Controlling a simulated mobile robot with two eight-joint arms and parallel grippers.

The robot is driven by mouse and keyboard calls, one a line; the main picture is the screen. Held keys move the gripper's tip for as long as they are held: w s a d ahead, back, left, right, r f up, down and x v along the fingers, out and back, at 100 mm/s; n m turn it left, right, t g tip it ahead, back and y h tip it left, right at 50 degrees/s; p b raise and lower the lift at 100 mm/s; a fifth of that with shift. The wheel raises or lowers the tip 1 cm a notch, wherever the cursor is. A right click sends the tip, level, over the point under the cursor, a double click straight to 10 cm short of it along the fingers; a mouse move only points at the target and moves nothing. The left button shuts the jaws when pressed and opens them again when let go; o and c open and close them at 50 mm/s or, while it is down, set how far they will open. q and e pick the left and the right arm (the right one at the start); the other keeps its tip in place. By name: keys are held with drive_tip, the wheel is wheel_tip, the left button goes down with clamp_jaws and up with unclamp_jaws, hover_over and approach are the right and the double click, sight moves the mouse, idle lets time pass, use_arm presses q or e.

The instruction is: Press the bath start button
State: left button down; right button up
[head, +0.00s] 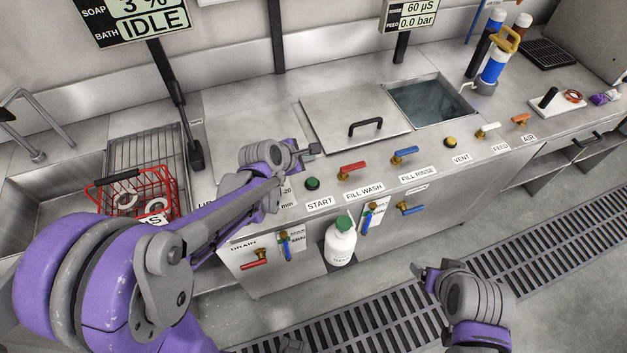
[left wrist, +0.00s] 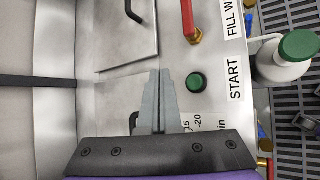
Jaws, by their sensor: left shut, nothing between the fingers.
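The green start button (head: 312,183) is a round knob on the steel counter top, above a START label (head: 320,203). The button also shows in the left wrist view (left wrist: 196,82), to the right of the fingers. My left gripper (head: 314,149) is shut and empty, just behind the button in the head view and apart from it. Its closed fingers show in the left wrist view (left wrist: 160,76). My right gripper (head: 424,274) is low at the right, in front of the counter. Its finger gap is unclear. The display (head: 134,18) reads BATH IDLE.
A red fill wash lever (head: 352,168) and a blue fill rinse lever (head: 405,152) are right of the button. A lid with a black handle (head: 365,127) lies behind. A red basket (head: 133,190) is at the left. A white bottle (head: 340,243) hangs low in front.

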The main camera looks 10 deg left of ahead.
sight(309, 183)
use_arm(q)
wheel_tip(309, 183, down, 8)
drive_tip(key=b, duration=0.4)
drive_tip(key=shift+s+f+b, duration=0.1)
drive_tip(key=shift+b, duration=0.3)
drive_tip(key=shift+f, duration=0.3)
use_arm(e)
wheel_tip(309, 183, down, 7)
drive_tip(key=s, duration=0.2)
drive_tip(key=shift+s+g, duration=0.2)
drive_tip(key=shift+g, duration=0.1)
use_arm(q)
drive_tip(key=shift+b, duration=0.3)
use_arm(e)
drive_tip(key=shift+f, duration=0.1)
idle(0.4)
use_arm(q)
drive_tip(key=shift+f+b, duration=0.35)
drive_tip(key=shift+f, duration=0.1)
use_arm(e)
drive_tip(key=shift+s+f, duration=0.1)
drive_tip(key=shift+f, duration=0.3)
